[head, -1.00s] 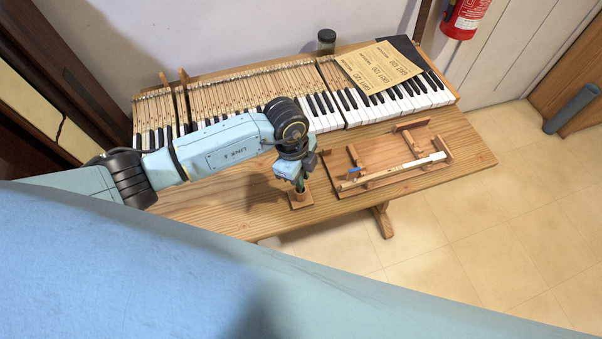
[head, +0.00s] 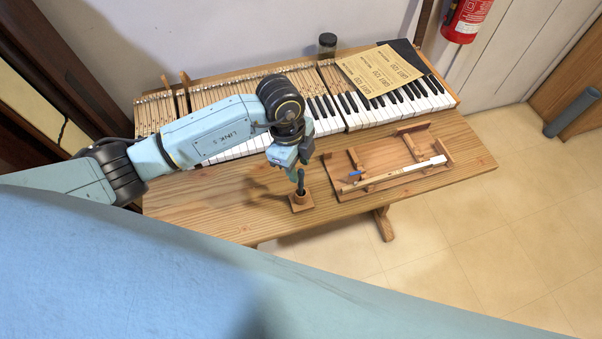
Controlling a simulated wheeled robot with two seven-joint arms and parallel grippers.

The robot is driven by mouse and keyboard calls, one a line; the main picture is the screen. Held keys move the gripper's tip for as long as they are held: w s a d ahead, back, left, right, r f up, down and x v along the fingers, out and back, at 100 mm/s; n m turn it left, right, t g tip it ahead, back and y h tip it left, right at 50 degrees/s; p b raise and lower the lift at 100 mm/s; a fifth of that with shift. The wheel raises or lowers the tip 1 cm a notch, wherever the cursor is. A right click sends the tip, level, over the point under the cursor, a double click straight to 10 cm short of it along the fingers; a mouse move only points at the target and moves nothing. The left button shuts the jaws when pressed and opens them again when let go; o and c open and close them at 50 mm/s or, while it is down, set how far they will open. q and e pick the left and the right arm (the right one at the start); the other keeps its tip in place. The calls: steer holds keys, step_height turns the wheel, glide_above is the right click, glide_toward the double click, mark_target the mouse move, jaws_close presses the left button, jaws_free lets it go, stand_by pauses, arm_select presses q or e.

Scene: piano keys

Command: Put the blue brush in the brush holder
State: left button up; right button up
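A small wooden brush holder (head: 301,201) with a square base stands near the front edge of the table. A slim dark bluish brush (head: 300,181) stands upright in it; its lower end is hidden inside. My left gripper (head: 292,165) is just above the holder, around or close to the brush's upper end. Its fingers look spread apart, and the brush rests in the holder. My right gripper is not in view.
A wooden tray (head: 390,185) with a frame and a small blue piece (head: 355,173) lies to the right. Piano keys (head: 345,108) run along the back, with sandpaper sheets (head: 378,70) and a jar (head: 327,44). The table's front left is clear.

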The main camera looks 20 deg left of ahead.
arm_select(q)
step_height(320, 180, up, 6)
steer(key=a, duration=0.1)
